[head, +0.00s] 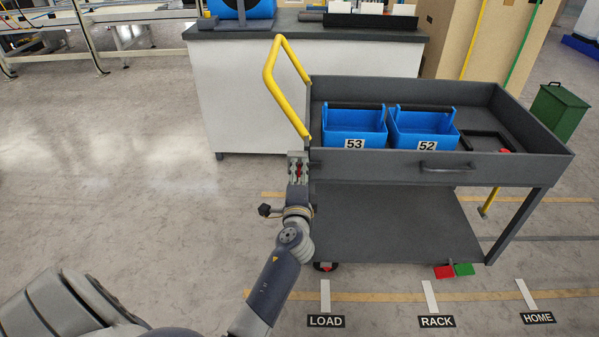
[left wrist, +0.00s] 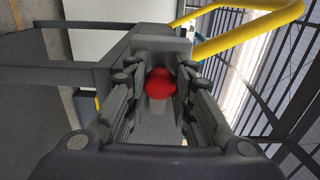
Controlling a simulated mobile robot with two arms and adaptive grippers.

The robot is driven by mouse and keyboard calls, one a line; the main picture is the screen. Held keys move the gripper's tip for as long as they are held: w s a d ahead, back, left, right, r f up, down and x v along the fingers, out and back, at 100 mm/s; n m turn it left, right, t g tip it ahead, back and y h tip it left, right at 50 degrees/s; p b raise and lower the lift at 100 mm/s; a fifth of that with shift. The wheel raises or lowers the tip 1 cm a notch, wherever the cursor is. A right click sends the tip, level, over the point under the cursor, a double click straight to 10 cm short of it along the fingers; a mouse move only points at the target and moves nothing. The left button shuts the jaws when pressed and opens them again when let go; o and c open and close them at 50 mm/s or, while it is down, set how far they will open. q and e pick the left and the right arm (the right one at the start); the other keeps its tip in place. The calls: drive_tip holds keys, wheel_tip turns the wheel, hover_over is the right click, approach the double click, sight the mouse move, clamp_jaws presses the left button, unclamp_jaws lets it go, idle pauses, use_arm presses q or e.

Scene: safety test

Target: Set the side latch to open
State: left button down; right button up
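The side latch shows as a red round knob (left wrist: 160,84) in the middle of the left wrist view, in front of a grey plate on the cart's side. My left gripper (head: 298,168) is at the cart's left end, below the yellow handle. In the left wrist view its fingers (left wrist: 160,90) stand on both sides of the knob, and their pads seem to touch it. In the head view only a little red shows between the fingers. The rest of the latch is hidden, so its setting cannot be read. My right gripper is not in view.
The grey cart (head: 380,166) carries blue bins 53 (head: 354,132) and 52 (head: 424,132). Its yellow handle (head: 270,75) rises just above my gripper. Red (head: 444,272) and green (head: 464,269) pedals are low on the cart. A workbench (head: 250,100) stands behind. The floor at left is clear.

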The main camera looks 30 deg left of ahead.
use_arm(q)
drive_tip(key=shift+s+a, duration=0.2)
drive_tip(key=shift+a, duration=0.2)
drive_tip(key=s+a, duration=0.1)
drive_tip(key=s+a+p, duration=0.1)
drive_tip(key=a, duration=0.1)
drive_tip(key=shift+a, duration=0.15)
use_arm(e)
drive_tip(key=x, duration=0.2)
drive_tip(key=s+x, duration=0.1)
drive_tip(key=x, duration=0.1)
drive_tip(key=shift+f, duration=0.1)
use_arm(q)
drive_tip(key=shift+f, duration=0.1)
drive_tip(key=c, duration=1.3)
unclamp_jaws()
drive_tip(key=shift+s+a, duration=0.15)
drive_tip(key=shift+c, duration=0.2)
drive_tip(key=v, duration=1.2)
